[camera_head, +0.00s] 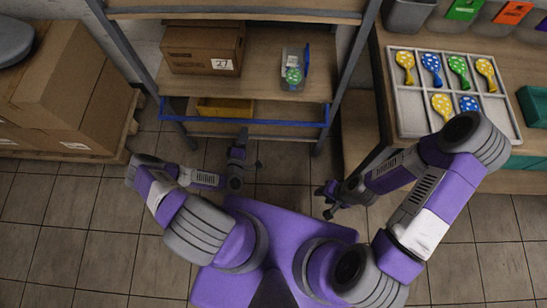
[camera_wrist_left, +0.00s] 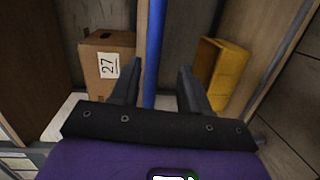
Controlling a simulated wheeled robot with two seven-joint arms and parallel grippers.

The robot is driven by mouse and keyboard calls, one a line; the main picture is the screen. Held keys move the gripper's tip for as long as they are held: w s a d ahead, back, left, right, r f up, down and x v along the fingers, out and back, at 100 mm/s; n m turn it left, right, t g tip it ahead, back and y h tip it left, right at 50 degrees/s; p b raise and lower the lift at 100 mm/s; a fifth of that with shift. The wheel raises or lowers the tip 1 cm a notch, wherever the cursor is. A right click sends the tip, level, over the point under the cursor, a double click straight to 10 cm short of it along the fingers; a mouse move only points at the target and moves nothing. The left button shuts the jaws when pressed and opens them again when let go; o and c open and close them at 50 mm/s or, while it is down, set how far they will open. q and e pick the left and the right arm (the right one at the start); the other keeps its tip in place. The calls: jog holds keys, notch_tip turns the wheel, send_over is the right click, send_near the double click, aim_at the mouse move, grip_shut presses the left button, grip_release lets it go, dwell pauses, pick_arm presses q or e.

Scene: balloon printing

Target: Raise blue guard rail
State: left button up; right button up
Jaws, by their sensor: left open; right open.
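The blue guard rail (camera_head: 270,123) runs level across the front of the shelf rack, below the shelf with the carton. In the left wrist view the blue guard rail (camera_wrist_left: 154,50) runs upright in the picture, in the gap between my open left fingers. My left gripper (camera_head: 244,150) is open and empty, just in front of the rail; I cannot tell how far the rail lies from the fingertips. Its fingers (camera_wrist_left: 155,85) also show in the left wrist view. My right gripper (camera_head: 326,199) is open and empty, to the right and away from the rail.
A carton (camera_head: 203,50) marked 27 and a clear bin (camera_head: 293,70) stand on the shelf above the rail. A yellow bin (camera_head: 225,108) sits behind the rail. Stacked boxes (camera_head: 62,75) stand left. A tray (camera_head: 408,100) of balloons lies on the right table.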

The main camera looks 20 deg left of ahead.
pick_arm(q)
jog(key=s+d+m+g+h, duration=0.2)
jog(key=d+m+g+h, duration=0.1)
jog(key=d+m+g, duration=0.2)
jog(key=s+d+m+g+h, duration=0.3)
jog(key=d+m, duration=0.3)
jog(key=d, duration=0.3)
jog(key=shift+f+g+h, duration=0.4)
jog(key=shift+g+h, duration=0.4)
jog(key=shift+g, duration=0.1)
